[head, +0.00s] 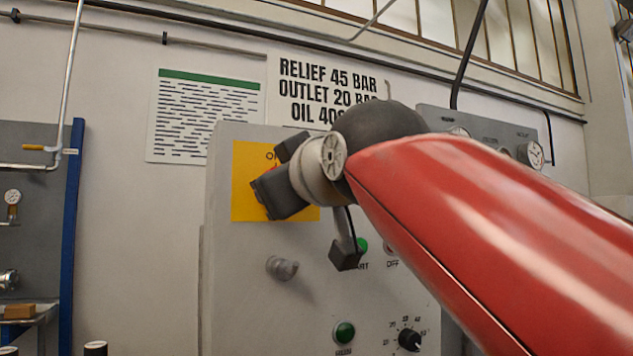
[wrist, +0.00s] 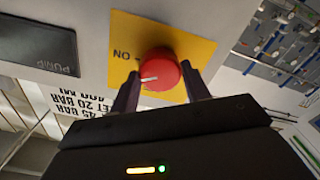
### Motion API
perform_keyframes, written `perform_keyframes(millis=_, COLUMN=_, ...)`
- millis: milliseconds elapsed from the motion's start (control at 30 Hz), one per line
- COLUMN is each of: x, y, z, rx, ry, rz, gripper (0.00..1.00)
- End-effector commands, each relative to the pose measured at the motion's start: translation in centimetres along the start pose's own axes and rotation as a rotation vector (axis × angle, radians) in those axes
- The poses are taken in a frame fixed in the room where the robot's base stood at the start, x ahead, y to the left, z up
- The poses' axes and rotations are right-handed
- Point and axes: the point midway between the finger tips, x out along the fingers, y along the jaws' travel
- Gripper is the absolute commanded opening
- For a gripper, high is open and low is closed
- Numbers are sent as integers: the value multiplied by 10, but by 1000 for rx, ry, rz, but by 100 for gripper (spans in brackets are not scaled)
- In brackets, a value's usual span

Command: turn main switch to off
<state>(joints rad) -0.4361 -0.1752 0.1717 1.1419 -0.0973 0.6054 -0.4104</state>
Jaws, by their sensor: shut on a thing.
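The main switch is a round red knob (wrist: 160,72) on a yellow plate (wrist: 190,48). In the wrist view, a white mark on the knob points left, to the side where the upside-down word ON stands. No OFF label shows on the visible part of the plate. My gripper (wrist: 160,76) is shut on the knob, with one dark finger on each side of it. In the head view, the yellow plate (head: 245,185) is at the upper left of the grey panel. My gripper (head: 274,168) covers nearly all of the knob there.
The grey panel (head: 235,290) also carries a grey knob (head: 282,268), a green button (head: 344,332) and a black dial (head: 409,339) below my arm. A gauge box (head: 480,130) is behind my arm. A blue-edged board (head: 70,230) stands left.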

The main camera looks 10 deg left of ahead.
Motion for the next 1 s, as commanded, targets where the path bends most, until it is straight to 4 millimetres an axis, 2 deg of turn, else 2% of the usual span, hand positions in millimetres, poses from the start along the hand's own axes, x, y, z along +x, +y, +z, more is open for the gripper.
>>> perform_keyframes(millis=700, x=0, y=-1, z=0, rx=-677, ry=0, rz=-3, gripper=24)
perform_keyframes(millis=1000, x=0, y=-1, z=-1, rx=-906, ry=1, rz=-2, gripper=24)
